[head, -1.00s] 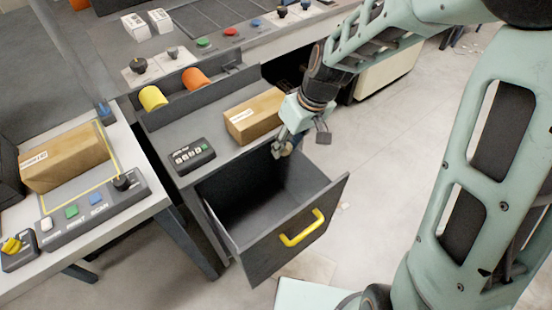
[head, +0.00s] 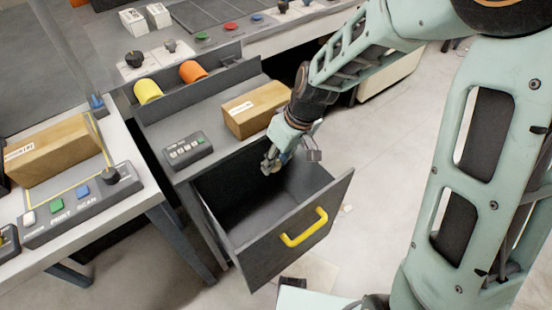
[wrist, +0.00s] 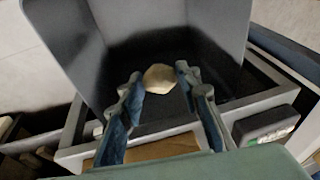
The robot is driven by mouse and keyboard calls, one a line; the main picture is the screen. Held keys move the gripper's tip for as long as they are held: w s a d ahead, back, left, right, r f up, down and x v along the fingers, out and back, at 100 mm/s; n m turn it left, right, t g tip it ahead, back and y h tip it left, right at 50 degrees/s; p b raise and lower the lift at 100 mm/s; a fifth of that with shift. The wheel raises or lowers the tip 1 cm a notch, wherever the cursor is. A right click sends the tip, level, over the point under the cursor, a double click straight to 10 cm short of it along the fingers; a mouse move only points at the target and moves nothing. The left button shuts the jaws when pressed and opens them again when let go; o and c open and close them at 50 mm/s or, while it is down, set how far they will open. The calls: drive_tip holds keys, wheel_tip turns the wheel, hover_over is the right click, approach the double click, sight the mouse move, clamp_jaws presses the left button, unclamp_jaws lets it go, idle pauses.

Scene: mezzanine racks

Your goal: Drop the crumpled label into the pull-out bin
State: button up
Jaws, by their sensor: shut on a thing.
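The pull-out bin (head: 262,262) is a dark grey drawer with a yellow handle (head: 303,228), pulled open under the bench; its grey walls also show in the wrist view (wrist: 215,28). My gripper (head: 273,168) is at the bin's rear opening, pointing down. In the wrist view my gripper (wrist: 157,82) is shut on the crumpled label (wrist: 160,78), a small cream, wadded piece between its fingertips. The dark inside of the bin shows behind the label. How far the label is above the bin's floor is hard to tell.
A cardboard box (head: 255,110) and a dark keypad (head: 187,151) sit on the bench top above the bin. Yellow (head: 148,92) and orange (head: 192,71) rolls stand behind. Another table at left holds a box (head: 52,150) and a button panel (head: 82,208).

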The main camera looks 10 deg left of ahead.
drive_tip(key=o, duration=0.8)
drive_tip(key=v, duration=1.2)
